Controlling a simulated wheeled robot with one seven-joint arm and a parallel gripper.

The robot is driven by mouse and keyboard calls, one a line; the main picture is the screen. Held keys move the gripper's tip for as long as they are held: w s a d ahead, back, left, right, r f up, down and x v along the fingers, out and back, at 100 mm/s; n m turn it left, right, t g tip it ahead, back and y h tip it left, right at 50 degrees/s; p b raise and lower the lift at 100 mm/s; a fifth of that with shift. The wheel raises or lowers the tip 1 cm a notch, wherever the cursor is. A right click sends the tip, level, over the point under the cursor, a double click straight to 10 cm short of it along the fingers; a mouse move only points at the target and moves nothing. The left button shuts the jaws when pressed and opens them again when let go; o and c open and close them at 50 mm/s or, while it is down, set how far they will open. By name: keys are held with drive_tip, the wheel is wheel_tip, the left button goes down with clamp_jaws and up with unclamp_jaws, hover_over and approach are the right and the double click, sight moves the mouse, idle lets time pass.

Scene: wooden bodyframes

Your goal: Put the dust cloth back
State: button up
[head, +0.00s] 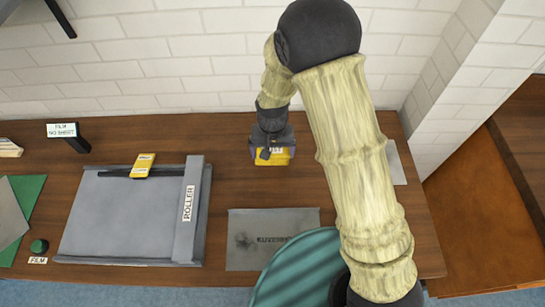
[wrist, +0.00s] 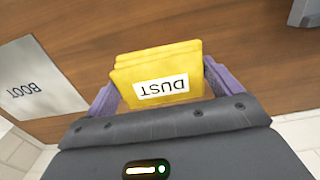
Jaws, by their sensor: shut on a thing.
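The dust cloth (wrist: 160,62) is a yellow folded pad with a white DUST label, which reads upside down in the wrist view. My gripper (wrist: 156,80) is shut on it, with one purple finger at each side. In the head view my gripper (head: 272,150) points down over the middle back of the brown table, and the yellow cloth (head: 275,158) shows below it. How far the cloth is above the table is hard to tell.
A grey ROLLER board (head: 130,215) lies at left with a yellow labelled piece (head: 143,165) on its top edge. A grey labelled sheet (head: 240,255) lies at the front middle. A BOOT sheet (wrist: 28,75) shows in the wrist view. Bare wood lies around the cloth.

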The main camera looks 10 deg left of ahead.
sight(273, 159)
drive_tip(key=shift+f, duration=0.1)
drive_tip(key=shift+f, duration=1.95)
drive_tip(key=shift+f, duration=0.1)
drive_tip(key=o, duration=0.7)
wheel_tip(273, 159, up, 12)
drive_tip(key=shift+r+b, duration=0.1)
drive_tip(key=shift+b, duration=0.35)
